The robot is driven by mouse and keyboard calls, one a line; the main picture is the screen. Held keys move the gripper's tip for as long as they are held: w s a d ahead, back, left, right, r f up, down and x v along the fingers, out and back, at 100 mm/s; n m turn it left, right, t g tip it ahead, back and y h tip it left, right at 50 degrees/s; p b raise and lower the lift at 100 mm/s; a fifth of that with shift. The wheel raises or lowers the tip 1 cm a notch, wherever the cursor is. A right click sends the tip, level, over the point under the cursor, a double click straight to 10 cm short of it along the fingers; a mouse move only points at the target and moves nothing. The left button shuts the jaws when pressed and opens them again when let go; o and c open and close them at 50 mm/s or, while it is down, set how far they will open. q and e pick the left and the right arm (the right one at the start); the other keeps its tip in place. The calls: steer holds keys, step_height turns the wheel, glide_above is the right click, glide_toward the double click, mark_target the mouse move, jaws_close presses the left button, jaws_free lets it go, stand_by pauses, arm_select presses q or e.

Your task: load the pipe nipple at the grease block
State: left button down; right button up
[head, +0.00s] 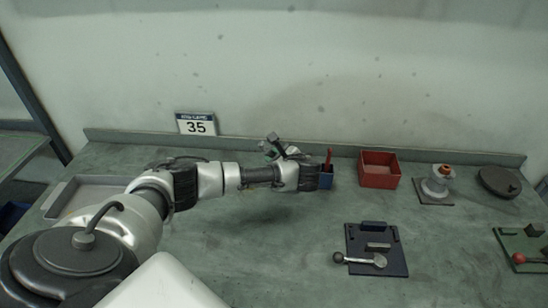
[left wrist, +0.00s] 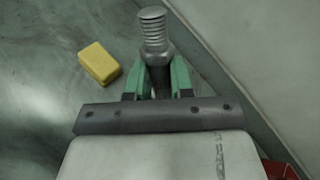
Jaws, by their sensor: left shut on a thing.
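My left gripper (left wrist: 162,76) has green fingers and is shut on the pipe nipple (left wrist: 153,28), a grey metal piece with a threaded end pointing away from the palm. In the head view my left gripper (head: 276,150) is small, near the back of the bench, left of the blue bin. A yellow block (left wrist: 99,63), perhaps the grease block, lies on the bench left of the nipple in the left wrist view, apart from it. I cannot make out the yellow block in the head view. My right gripper is not in view.
A blue bin (head: 326,182) and a red bin (head: 378,177) stand near the back ledge. A dark blue fixture (head: 361,263) with a lever lies front right. A flanged part (head: 437,187), a dark disc (head: 499,181) and a green fixture (head: 514,246) are farther right. A grey tray (head: 57,203) lies left.

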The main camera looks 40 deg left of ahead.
arm_select(q)
steer(key=shift+f+p, duration=0.1)
steer(key=shift+p, duration=0.25)
stand_by(1.3)
step_height(320, 180, up, 7)
steer(key=p, duration=0.8)
stand_by(0.8)
